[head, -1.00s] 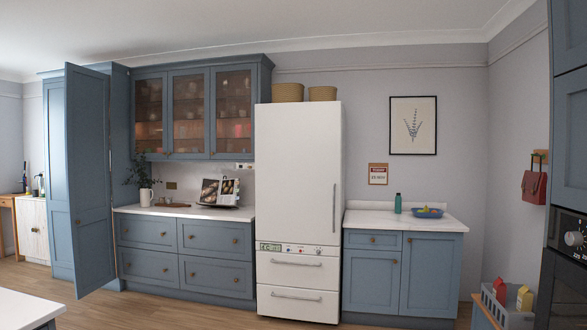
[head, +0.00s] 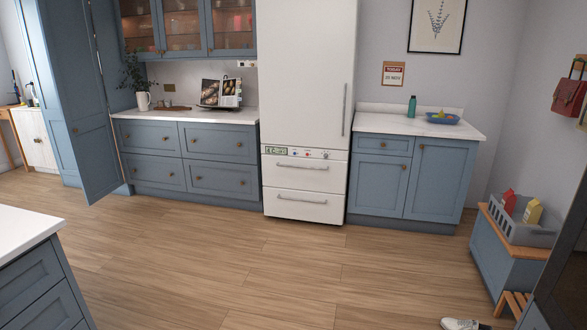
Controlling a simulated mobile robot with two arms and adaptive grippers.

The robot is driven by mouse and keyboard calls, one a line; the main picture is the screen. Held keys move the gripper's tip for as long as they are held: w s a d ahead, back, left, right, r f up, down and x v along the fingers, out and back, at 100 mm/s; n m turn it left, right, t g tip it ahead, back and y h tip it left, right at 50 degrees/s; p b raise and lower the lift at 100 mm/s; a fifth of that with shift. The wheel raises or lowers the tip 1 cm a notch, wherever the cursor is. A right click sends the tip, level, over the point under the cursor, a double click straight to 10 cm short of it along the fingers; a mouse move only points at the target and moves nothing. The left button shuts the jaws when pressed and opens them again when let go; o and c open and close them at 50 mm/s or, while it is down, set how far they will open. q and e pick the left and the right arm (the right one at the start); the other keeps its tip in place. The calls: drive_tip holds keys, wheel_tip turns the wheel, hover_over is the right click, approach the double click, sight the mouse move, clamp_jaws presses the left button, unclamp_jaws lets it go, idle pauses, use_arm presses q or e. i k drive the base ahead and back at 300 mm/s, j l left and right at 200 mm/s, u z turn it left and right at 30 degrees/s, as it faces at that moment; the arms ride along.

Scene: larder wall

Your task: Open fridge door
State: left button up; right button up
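The tall white fridge (head: 306,80) stands against the back wall between two runs of blue cabinets. Its large upper door is shut and has a long vertical grey handle (head: 344,109) near the right edge. Below the door is a control strip with a small display (head: 276,150). Under that are two shut drawers, an upper one (head: 303,175) and a lower one (head: 303,204), each with a horizontal handle. The top of the fridge is out of the picture. Neither of my grippers is in view.
Wooden floor (head: 230,255) lies clear before the fridge. A white-topped island (head: 25,228) is at the lower left. A tall blue cupboard door (head: 85,110) stands open at left. A grey crate (head: 530,230) sits on a bench at right, with a shoe (head: 460,324) on the floor nearby.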

sight(306, 53)
drive_tip(key=i, duration=2.4)
